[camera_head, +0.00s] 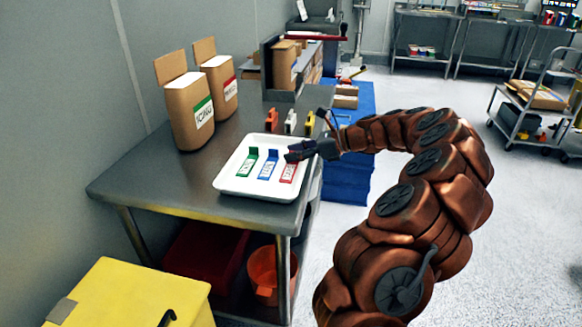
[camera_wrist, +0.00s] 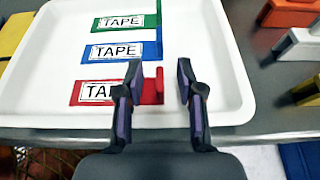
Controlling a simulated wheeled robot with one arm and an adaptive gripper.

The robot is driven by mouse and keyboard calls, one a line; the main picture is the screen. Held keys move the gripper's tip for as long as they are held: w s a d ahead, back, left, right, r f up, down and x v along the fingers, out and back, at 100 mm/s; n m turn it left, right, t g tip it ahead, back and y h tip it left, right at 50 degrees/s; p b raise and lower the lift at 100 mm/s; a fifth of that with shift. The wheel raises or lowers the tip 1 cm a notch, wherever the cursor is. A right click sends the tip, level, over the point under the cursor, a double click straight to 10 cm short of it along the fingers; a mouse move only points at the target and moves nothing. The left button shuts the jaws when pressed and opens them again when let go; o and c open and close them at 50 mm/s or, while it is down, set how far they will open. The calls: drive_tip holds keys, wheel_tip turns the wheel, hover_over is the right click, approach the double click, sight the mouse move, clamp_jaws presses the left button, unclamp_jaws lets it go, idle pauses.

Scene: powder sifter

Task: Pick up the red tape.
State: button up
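The red tape (camera_wrist: 148,92) lies in the white tray (camera_wrist: 228,70), nearest my gripper in the wrist view; its label is partly hidden by a finger. It also shows in the head view (camera_head: 289,172), at the right of the row. My gripper (camera_wrist: 160,85) is open, its two fingers on either side of the red tape's raised end. I cannot tell whether they touch it. In the head view, my gripper (camera_head: 296,152) is over the tray's right side. The blue tape (camera_wrist: 120,52) and green tape (camera_wrist: 125,22) lie beside the red one in the tray.
The tray sits on a metal table (camera_head: 140,190). Behind it stand orange (camera_head: 272,119), white (camera_head: 290,121) and yellow (camera_head: 308,123) items. Two cardboard containers (camera_head: 186,110) (camera_head: 218,85) stand at the left. A blue stack (camera_head: 352,180) is right of the table.

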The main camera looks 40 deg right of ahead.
drive_tip(key=shift+w+a+f, duration=0.1)
drive_tip(key=shift+w+a, duration=0.05)
drive_tip(key=shift+w, duration=0.05)
clamp_jaws()
idle(0.5)
